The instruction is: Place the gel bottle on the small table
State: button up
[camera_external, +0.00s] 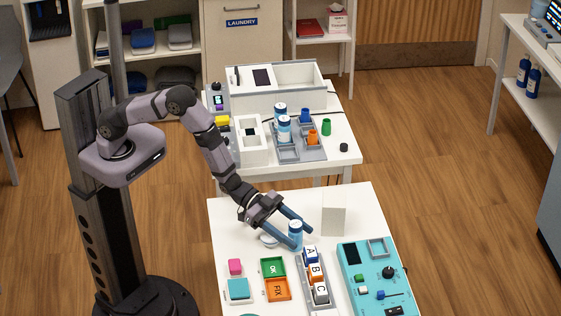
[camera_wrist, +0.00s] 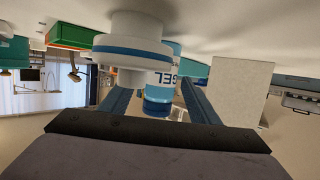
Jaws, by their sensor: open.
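The gel bottle (camera_external: 296,229), white and blue with a blue cap, stands upright on the near white table (camera_external: 232,212). My gripper (camera_external: 303,239) is open, its two blue fingers reaching low around or beside the bottle; contact cannot be told. In the wrist view, which looks upside down, the bottle (camera_wrist: 162,90) shows "GEL" lettering between the fingers, partly hidden by a white round dish with a blue band (camera_wrist: 130,48). A second white table (camera_external: 345,150) stands behind. Which table is the small one is not clear.
A white upright card (camera_external: 334,214) stands right of the bottle. A lettered block rack (camera_external: 313,277), green and orange tiles (camera_external: 273,268) and a teal panel (camera_external: 372,280) lie in front. The far table holds a white bin (camera_external: 290,97), a grey tray (camera_external: 288,154) and similar blue-and-white bottles (camera_external: 284,127).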

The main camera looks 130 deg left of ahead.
jog(key=c, duration=1.3)
jog(key=shift+r, duration=0.15)
notch_tip(320, 180, up, 10)
jog(key=shift+f+b, duration=0.15)
jog(key=shift+b, duration=0.65)
